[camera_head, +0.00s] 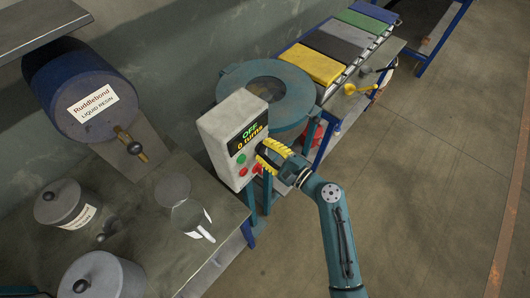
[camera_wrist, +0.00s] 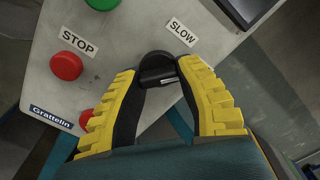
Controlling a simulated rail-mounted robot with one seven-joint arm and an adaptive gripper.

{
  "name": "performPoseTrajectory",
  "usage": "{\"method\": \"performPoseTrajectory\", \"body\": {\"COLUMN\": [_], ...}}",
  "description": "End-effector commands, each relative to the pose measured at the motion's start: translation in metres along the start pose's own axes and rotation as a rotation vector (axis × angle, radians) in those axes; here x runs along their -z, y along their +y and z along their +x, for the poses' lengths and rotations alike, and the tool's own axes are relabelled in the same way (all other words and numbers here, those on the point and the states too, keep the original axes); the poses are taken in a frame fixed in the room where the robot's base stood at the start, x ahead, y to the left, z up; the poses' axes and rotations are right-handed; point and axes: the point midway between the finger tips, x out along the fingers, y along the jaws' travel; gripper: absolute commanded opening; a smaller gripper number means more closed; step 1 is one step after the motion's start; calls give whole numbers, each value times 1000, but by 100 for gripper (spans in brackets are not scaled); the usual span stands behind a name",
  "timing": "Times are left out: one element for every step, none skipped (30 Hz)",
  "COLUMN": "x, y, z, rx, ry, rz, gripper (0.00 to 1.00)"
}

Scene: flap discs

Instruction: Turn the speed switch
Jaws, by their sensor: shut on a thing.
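The speed switch is a black knob (camera_wrist: 154,62) on the grey control box, next to a "SLOW" label (camera_wrist: 182,32) in the wrist view. My gripper (camera_wrist: 158,74) has its yellow-backed fingers on either side of the knob and is shut on it. The fingers hide part of the knob. In the head view, the control box (camera_head: 213,134) shows "OFF" and "0 turns" on its display (camera_head: 248,138). My gripper (camera_head: 262,154) is at the box's right side there and covers the switch.
A red button (camera_wrist: 66,65) with a "STOP" label and a green button (camera_wrist: 102,4) sit close by, with another red button (camera_wrist: 86,119) beside the left finger. A round blue-green machine (camera_head: 293,118) stands behind the box.

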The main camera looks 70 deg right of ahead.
Motion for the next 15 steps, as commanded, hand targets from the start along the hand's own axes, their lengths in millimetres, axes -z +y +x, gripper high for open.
{"method": "performPoseTrajectory", "body": {"x": [3,3,2,3,3,3,3,2,3,3,2,2,2,2,2], "y": [5,5,4,5,5,4,4,4,4,4,4,3,3,3,3], "z": [0,0,0,0,0,0,0,0,0,0,0,0,0,0,0], "rx": [-2,-2,-2,-2,-3,-3,-2,-2,-2,-2,-2,-2,-3,-3,-3], "ry": [-1,-1,-1,-1,-1,-1,-1,-1,-1,-1,-1,-1,0,0,-1], "rz": [-45,-75,-112,-140,-169,-207,-234,-262,-298,-324,-348,-381,-405,-428,-455], "gripper": [0,0,0,0,0,0,0,0,0,0,0,0,0,0,0]}}
